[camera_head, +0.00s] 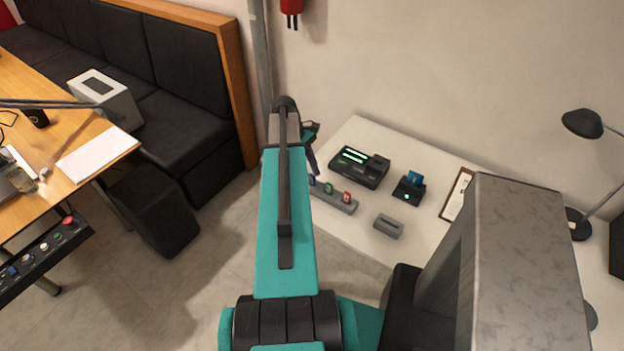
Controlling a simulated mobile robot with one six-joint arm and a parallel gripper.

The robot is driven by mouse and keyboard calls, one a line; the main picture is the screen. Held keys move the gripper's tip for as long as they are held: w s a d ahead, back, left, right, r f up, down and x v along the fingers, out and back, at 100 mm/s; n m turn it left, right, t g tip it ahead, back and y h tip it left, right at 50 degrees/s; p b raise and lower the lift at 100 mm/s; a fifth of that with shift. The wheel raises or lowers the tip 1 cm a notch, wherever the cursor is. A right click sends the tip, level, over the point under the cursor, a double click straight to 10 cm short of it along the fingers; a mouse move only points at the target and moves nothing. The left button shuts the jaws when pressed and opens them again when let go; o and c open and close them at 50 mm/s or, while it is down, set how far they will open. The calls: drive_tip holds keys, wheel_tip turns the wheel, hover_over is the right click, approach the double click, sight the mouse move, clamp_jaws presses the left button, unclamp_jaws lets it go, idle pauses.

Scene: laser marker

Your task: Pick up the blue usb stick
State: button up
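A grey holder (343,202) stands on the white table, with a green stick (328,188) and a red stick (347,197) upright in it. A small blue spot (312,181) shows at the holder's left end, beside my arm. It may be the blue usb stick, but it is too small and too much covered to be sure. My gripper (312,158) is just above that left end, mostly hidden behind my teal arm. I cannot tell whether its fingers are open or shut, or whether they touch anything.
On the white table (350,133) are a black device with green displays (360,167), a small black device (409,190) with a blue piece in it, a grey block (388,226) and a clipboard (457,194). A desk lamp (582,123) stands right. Bare tabletop lies between them.

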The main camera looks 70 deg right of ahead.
drive_tip(key=shift+x, duration=1)
clamp_jaws()
